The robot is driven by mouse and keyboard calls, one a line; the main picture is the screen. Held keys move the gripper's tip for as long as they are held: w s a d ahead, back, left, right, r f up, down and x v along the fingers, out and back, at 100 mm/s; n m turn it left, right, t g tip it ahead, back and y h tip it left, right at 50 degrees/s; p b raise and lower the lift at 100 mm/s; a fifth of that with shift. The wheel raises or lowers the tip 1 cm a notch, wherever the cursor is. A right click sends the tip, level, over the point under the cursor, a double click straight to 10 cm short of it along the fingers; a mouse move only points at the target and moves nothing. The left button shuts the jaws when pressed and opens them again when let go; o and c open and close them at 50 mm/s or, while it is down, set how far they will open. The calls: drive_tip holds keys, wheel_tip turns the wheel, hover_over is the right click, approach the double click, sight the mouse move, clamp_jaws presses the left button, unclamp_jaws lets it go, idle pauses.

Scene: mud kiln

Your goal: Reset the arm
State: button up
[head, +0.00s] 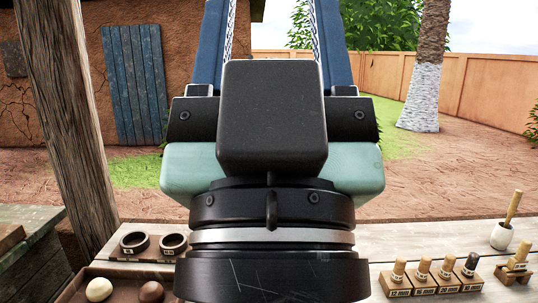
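My own arm fills the middle of the head view, with blue links, pale green and black housings, and a round black part at the bottom edge. It stands in front of the workbench (430,235) and hides the bench's middle. My gripper's fingers do not show, so whether it holds anything cannot be seen.
On the bench's right are a rack (432,284) of wooden-handled tools, a white pot (502,236) with a stick and a small wooden stand (514,270). On the left are two dark rings (135,242) (173,244), a tray (75,289) with a cream ball (99,289) and a brown ball (151,292), and a wooden post (66,120).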

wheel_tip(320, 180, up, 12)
drive_tip(key=p, duration=1)
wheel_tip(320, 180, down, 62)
drive_tip(key=b, duration=6.2)
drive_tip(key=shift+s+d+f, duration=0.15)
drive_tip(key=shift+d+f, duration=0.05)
